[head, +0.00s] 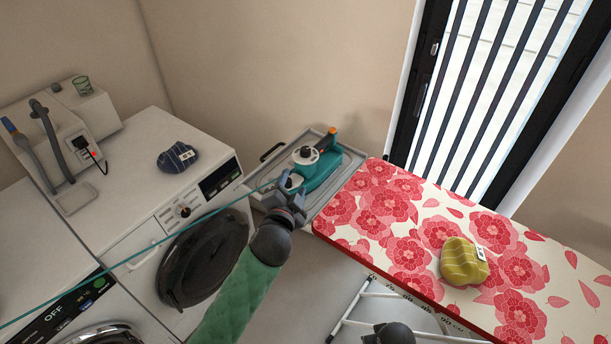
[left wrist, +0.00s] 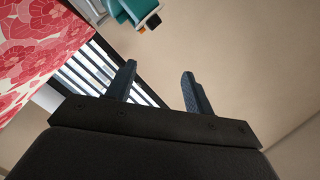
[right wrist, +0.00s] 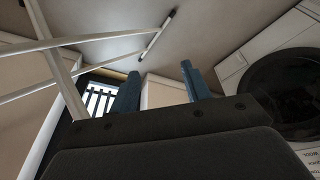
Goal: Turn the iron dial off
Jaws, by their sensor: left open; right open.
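The teal iron (head: 322,172) rests on a grey metal tray (head: 323,222) at the left end of the ironing board. In the left wrist view the open, empty fingers (left wrist: 158,72) show, with part of the iron (left wrist: 138,10) at the top edge. My right gripper (right wrist: 160,72) is open and empty, low beside the board's legs.
The ironing board (head: 350,215) has a red floral cover, with a folded yellow cloth (head: 464,262) on it. A washing machine (head: 130,165) on the left carries a folded blue cloth (head: 178,157). A teal cord (head: 130,259) crosses the left side. A barred door (head: 480,80) stands behind.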

